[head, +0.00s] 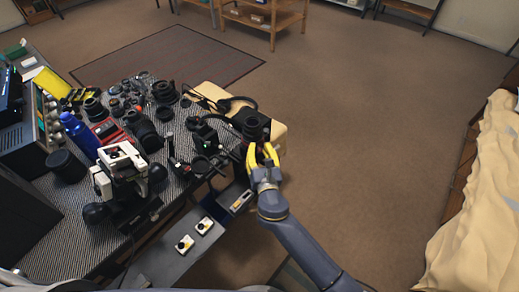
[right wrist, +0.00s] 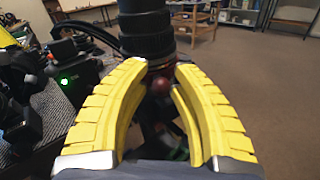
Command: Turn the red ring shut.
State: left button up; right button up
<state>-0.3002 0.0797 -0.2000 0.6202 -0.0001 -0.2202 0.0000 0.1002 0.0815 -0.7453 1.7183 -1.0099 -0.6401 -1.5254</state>
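A black ribbed lens (right wrist: 145,25) stands upright just beyond my right gripper in the right wrist view. In the head view the lens (head: 253,125) is at the right end of the bench. My right gripper (head: 263,149) has its yellow fingers spread at the near side of the lens. Its fingertips (right wrist: 163,66) are apart, close to the lens's lower part; contact cannot be told. A dull red patch (right wrist: 160,86) shows between the fingers, but I cannot make out whether it is the red ring. My left gripper is not in view.
Headphones (head: 238,103) lie behind the lens on a tan surface (head: 278,135). A small black device with a green light (right wrist: 68,80) stands left of the gripper. A blue bottle (head: 78,133) and several lens parts crowd the bench. Open floor (head: 370,130) lies to the right.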

jog(key=o, duration=0.3)
jog(key=shift+f, duration=0.1)
jog(key=v, duration=1.2)
dwell(0.3)
